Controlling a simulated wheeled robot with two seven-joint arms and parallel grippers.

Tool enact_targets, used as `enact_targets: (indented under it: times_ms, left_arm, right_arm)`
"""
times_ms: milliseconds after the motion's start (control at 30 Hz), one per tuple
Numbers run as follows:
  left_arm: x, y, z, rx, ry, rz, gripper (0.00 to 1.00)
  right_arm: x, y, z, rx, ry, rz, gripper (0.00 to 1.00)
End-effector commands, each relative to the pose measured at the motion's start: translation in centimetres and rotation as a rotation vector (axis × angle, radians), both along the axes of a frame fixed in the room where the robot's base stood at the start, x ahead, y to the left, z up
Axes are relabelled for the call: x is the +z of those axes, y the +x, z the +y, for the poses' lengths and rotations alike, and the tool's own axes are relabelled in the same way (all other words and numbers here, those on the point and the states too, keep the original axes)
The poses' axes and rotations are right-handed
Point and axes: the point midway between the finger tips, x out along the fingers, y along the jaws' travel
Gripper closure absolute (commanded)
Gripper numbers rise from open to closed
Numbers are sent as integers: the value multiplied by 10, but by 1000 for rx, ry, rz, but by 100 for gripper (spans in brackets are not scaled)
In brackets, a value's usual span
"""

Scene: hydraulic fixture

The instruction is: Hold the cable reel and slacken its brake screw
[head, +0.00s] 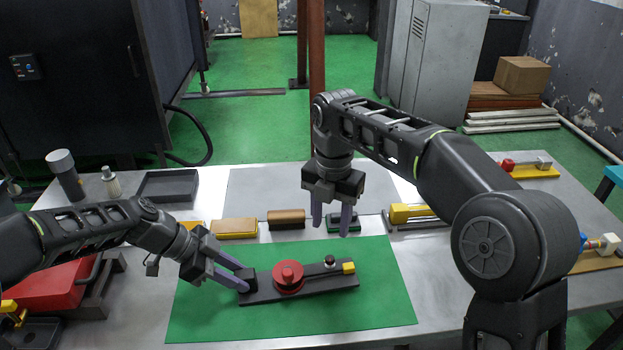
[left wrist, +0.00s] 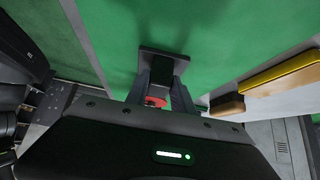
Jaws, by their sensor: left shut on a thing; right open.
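The cable reel (head: 289,274) has a red drum on a long dark base plate and lies on the green mat (head: 215,312). A black block (head: 250,277) stands at the base's left end. A small dark knob with a light band (head: 330,261) and a yellow block (head: 348,267) are at its right end; I cannot tell which part is the brake screw. My left gripper (head: 245,279) is shut on the black block, which also shows between the fingers in the left wrist view (left wrist: 163,66). My right gripper (head: 331,226) is open and empty, pointing down above and behind the reel's right end.
Several fixtures line the mat's back edge, including a wooden-topped block (head: 286,219) and a yellow-and-tan block (head: 234,228). A dark tray (head: 168,186) and a white bottle (head: 111,183) stand at the back left. A red box (head: 55,288) is at the left. The mat's front is clear.

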Motion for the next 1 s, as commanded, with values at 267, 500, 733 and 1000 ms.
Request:
enact_targets:
  times_ms: [267,500,733,1000]
  left_arm:
    - [-1,-1,-1,-2,-1,4,56]
    - [-1,-1,0,-1,0,2,46]
    - [2,0,2,0,0,1,46]
    - [28,-1,24,2,0,-2,46]
  right_arm:
    - [0,0,0,0,0,0,55]
    - [0,0,0,0,0,0,55]
    - [0,0,0,0,0,0,55]
    - [0,0,0,0,0,0,55]
